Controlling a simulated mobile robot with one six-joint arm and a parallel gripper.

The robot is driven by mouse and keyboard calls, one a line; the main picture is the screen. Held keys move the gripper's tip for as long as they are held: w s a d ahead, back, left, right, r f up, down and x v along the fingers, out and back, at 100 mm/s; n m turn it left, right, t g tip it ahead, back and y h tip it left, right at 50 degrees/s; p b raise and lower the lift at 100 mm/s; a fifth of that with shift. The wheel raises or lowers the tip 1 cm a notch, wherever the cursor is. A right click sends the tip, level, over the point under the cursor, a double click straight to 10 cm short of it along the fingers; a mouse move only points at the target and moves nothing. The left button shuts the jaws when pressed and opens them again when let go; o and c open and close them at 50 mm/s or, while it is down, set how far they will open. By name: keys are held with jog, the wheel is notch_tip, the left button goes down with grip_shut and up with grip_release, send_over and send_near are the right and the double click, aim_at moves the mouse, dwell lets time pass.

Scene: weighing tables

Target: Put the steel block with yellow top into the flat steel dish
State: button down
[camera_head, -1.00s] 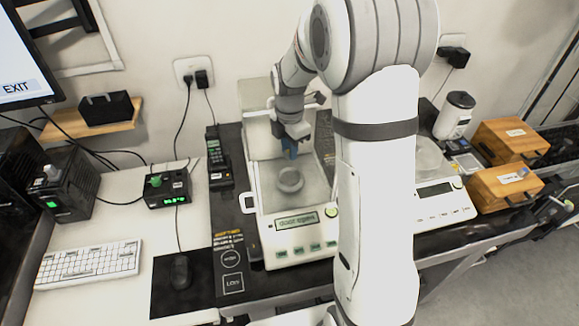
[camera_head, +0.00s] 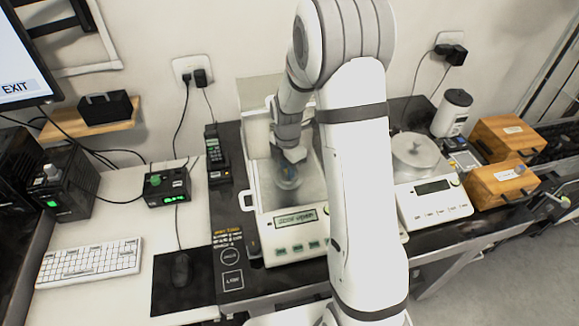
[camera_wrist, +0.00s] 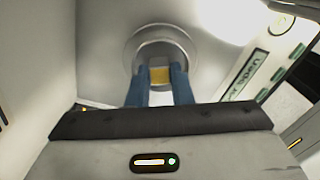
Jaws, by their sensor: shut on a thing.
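My gripper (camera_wrist: 159,88) is shut on the steel block with yellow top (camera_wrist: 160,75), whose yellow face shows between the two blue fingers in the wrist view. The flat steel dish (camera_wrist: 133,48) is round and lies on the pan area of the left balance, around and just beyond the fingertips in that view. In the head view my gripper (camera_head: 287,180) is down inside the balance chamber, over the dish (camera_head: 292,184) and partly hiding it. I cannot tell whether the block touches the dish floor. The block is not distinguishable in the head view.
The left balance (camera_head: 290,239) has clear chamber walls close around my gripper. A second balance (camera_head: 435,205) with a lidded steel pot (camera_head: 414,152) stands right of my arm. Wooden boxes (camera_head: 503,184) stand farther right; a keyboard (camera_head: 88,263) and mouse (camera_head: 181,269) lie left.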

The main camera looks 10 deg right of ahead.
jog(key=c, duration=1.6)
grip_release()
notch_tip(320, 180, up, 12)
jog(key=shift+r+b, duration=0.2)
jog(key=shift+b, duration=0.25)
